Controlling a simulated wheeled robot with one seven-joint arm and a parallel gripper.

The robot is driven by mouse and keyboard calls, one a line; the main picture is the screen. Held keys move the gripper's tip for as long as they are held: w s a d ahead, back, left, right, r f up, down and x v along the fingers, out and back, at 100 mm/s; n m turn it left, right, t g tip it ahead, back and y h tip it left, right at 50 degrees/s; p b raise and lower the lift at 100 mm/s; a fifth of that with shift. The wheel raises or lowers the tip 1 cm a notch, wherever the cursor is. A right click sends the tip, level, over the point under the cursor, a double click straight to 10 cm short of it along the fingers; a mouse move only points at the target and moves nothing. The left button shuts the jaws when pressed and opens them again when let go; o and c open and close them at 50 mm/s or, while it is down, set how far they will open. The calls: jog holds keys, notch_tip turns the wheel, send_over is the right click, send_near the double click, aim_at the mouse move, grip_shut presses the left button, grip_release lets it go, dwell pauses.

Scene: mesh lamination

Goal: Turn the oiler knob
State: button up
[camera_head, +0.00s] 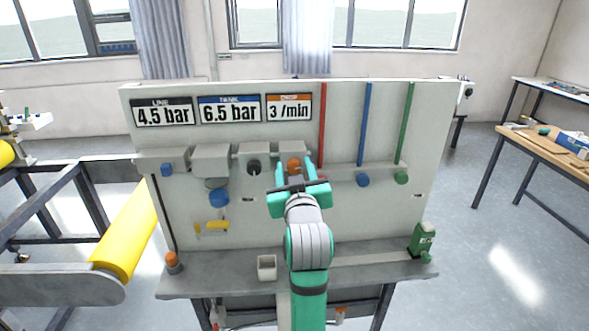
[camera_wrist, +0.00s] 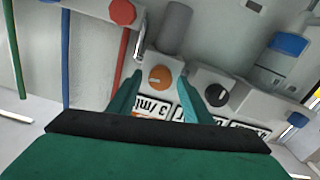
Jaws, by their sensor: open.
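The orange knob (camera_head: 294,165) is on a grey block on the upright panel, below the orange-topped "3 /min" display (camera_head: 289,108). It is partly covered by my gripper in the head view. In the wrist view the orange knob (camera_wrist: 159,77) shows whole, with a dark mark on its face. My gripper (camera_head: 294,171) is open in front of the panel. In the wrist view its two green fingers (camera_wrist: 160,88) lie on either side of the knob. I cannot tell whether they touch it.
A black knob (camera_head: 254,166) is close on the left. A red knob (camera_wrist: 122,12), a blue knob (camera_head: 363,180) and a green knob (camera_head: 401,178) are to the right on the panel.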

jog(key=shift+c, duration=0.6)
jog(key=c, duration=0.9)
jog(key=shift+c, duration=0.2)
jog(key=shift+m, duration=0.4)
jog(key=m, duration=0.3)
jog(key=shift+d, duration=0.1)
jog(key=m, duration=0.4)
jog(key=shift+d, duration=0.1)
jog(key=m, duration=0.4)
jog(key=shift+f+m, duration=0.1)
jog(key=shift+m, duration=0.3)
jog(key=shift+d+f+m, duration=0.1)
jog(key=shift+d+m, duration=0.05)
jog(key=shift+m, duration=1.55)
